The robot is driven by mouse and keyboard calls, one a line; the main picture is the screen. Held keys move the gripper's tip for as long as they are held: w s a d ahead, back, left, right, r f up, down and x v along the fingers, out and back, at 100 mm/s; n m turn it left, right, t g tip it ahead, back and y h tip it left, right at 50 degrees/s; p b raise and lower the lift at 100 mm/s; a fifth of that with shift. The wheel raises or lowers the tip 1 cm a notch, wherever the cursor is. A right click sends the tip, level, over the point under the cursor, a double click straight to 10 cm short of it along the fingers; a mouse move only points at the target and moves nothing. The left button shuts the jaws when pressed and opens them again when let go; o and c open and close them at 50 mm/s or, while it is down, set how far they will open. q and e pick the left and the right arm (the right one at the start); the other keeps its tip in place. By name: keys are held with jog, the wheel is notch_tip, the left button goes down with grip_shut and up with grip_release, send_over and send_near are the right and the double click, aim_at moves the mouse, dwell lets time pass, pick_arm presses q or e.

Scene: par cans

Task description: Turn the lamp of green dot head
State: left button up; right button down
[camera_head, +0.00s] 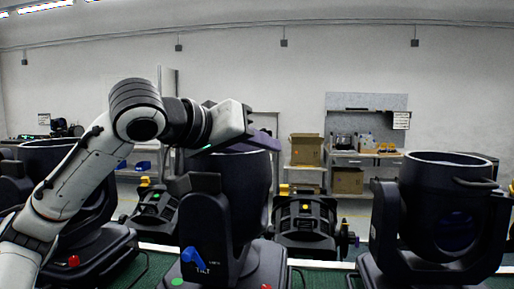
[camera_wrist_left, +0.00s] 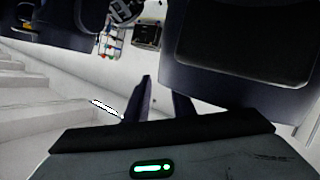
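The green dot head is the black moving-head lamp in the middle of the head view. Its round lamp can (camera_head: 240,178) is upright with its open rim upward, held in a dark yoke. A green dot (camera_head: 177,282) and a blue knob (camera_head: 193,259) mark its base. My left gripper (camera_head: 264,140) is at the can's top rim; I cannot tell whether it touches. In the left wrist view the fingers (camera_wrist_left: 164,98) are apart with only bright background between them. A large dark body, likely the can (camera_wrist_left: 240,50), fills the upper right there. My right gripper is out of view.
Another black head (camera_head: 435,215) with a side handle stands at the right. More heads (camera_head: 305,222) stand behind. Shelves with cardboard boxes (camera_head: 306,150) are at the back wall.

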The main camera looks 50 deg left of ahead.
pick_arm(q)
jog(key=shift+o, duration=0.3)
jog(key=shift+w+d, duration=0.15)
jog(key=shift+a, duration=0.2)
jog(key=b+v, duration=0.1)
jog(key=v, duration=0.9)
jog(key=shift+s+d+r, duration=0.1)
jog(key=shift+s, duration=0.2)
